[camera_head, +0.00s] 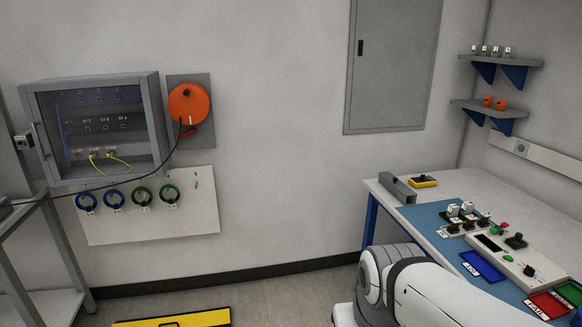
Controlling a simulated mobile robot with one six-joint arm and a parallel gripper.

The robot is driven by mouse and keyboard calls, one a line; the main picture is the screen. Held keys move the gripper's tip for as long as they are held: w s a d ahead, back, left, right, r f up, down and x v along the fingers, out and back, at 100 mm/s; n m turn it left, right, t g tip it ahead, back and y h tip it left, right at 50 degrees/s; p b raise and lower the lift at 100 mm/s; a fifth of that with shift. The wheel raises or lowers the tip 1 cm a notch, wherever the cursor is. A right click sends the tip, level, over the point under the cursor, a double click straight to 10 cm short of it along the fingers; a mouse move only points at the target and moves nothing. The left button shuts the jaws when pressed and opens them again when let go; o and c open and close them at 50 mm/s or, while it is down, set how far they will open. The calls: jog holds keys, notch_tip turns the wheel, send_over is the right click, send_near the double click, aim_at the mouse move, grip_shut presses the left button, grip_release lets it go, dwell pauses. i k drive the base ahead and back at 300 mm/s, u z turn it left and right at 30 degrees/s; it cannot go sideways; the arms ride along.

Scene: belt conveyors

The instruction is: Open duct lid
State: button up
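No part in view is clearly marked as the duct lid. A yellow panel with black edging (175,320) lies on the floor at the bottom, cut off by the frame; a small dark mark shows on it. A white wall trunking (553,162) with a socket runs along the right wall, its cover in place. A tall grey wall panel (395,65) with a dark latch is shut. My gripper is out of view; only white links of my arm show at the lower right.
A table (378,195) at right holds a grey channel-shaped block (397,188), a yellow-black device (423,181), a blue mat (425,215) and a control box (515,262). Middle floor is free.

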aim_at(405, 190)
jog(key=z, duration=0.6)
jog(key=i, duration=2.55)
jog(key=u, duration=0.1)
